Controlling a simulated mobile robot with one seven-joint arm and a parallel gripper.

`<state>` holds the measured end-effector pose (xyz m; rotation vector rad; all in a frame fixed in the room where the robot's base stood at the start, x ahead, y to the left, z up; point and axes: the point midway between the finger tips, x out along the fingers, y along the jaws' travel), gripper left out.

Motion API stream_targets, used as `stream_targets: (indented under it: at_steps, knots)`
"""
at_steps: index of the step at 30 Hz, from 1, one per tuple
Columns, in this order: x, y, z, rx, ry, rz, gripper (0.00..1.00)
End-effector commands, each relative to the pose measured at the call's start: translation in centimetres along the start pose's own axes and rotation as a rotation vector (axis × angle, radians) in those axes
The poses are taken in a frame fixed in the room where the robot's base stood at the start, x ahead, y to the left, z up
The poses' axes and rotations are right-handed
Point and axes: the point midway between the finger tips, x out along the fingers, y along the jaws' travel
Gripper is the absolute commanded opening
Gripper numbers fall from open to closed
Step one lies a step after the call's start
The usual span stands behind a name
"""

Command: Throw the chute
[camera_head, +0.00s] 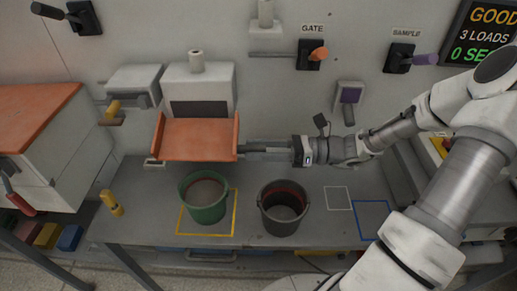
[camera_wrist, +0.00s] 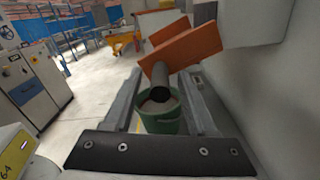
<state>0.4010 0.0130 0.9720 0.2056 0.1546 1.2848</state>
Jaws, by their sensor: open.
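The orange chute (camera_head: 198,138) is a tray with raised sides, sticking out below the dark opening of a white wall housing (camera_head: 213,75). In the wrist view the chute (camera_wrist: 190,48) lies tilted just past my fingertips. A dark round bar (camera_wrist: 160,78) points from it toward me, between my fingers in that picture. My gripper (camera_head: 243,151) is open at the chute's right side, level with it; the wrist view shows both fingers (camera_wrist: 158,92) apart. I cannot tell whether they touch the bar. A green bucket (camera_head: 203,212) with grey contents stands below the chute inside a yellow outline.
A dark grey bucket (camera_head: 283,222) stands right of the green one. White and blue outlines (camera_head: 371,218) on the bench are bare. The wall carries an orange GATE lever (camera_head: 318,54) and a purple SAMPLE lever (camera_head: 425,59). A yellow-handled piece (camera_head: 111,203) stands at left.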

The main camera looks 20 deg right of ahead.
Motion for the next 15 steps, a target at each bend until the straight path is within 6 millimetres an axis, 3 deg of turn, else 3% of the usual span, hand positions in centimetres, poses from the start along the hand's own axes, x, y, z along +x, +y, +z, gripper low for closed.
stream_targets:
  at_steps: [5,12,15]
  knots:
    - [-0.01,-0.01,0.00,0.000,0.000,0.000,0.55]
    - [-0.05,-0.02,0.00,0.000,0.000,0.000,0.12]
    - [-0.05,-0.01,-0.01,0.000,0.000,0.000,0.00]
